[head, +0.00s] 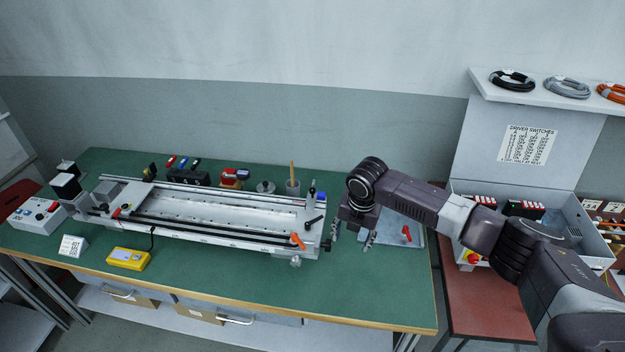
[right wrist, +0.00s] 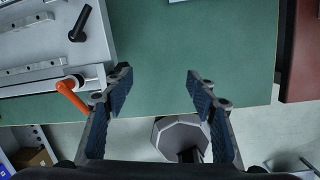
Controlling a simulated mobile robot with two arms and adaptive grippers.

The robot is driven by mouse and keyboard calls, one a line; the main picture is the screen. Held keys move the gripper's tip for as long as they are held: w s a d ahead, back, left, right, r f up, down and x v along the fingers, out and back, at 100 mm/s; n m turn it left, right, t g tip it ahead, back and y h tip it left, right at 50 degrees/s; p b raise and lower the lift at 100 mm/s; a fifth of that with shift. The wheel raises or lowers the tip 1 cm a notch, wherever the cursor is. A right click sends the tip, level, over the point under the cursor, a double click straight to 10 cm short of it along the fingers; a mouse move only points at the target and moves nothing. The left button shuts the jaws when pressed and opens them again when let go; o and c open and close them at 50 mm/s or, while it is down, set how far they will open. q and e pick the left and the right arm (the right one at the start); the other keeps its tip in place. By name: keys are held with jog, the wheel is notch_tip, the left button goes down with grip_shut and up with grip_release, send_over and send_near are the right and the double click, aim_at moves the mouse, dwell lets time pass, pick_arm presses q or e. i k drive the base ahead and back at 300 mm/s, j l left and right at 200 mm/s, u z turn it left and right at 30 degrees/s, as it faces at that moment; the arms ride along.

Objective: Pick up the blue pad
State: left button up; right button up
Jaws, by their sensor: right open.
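A small blue block (head: 243,173) sits beside a red one at the back of the green bench, behind the gantry; it may be the blue pad, but it is too small to be sure. My right gripper (head: 352,238) points down over the bench, just right of the gantry's right end and well to the right of the blue block. In the right wrist view its two fingers (right wrist: 158,82) are apart with nothing between them. No blue pad shows in that view. My left gripper is in neither view.
The gantry (head: 210,215) fills the middle of the green bench (head: 230,278); its orange lever (right wrist: 72,97) is close to my right gripper. A grey-blue mat (head: 418,262) with a red-handled part lies at right. A yellow box (head: 128,258) stands at front left. The front right is clear.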

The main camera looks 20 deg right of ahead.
aim_at(322, 195)
jog(key=i, duration=1.15)
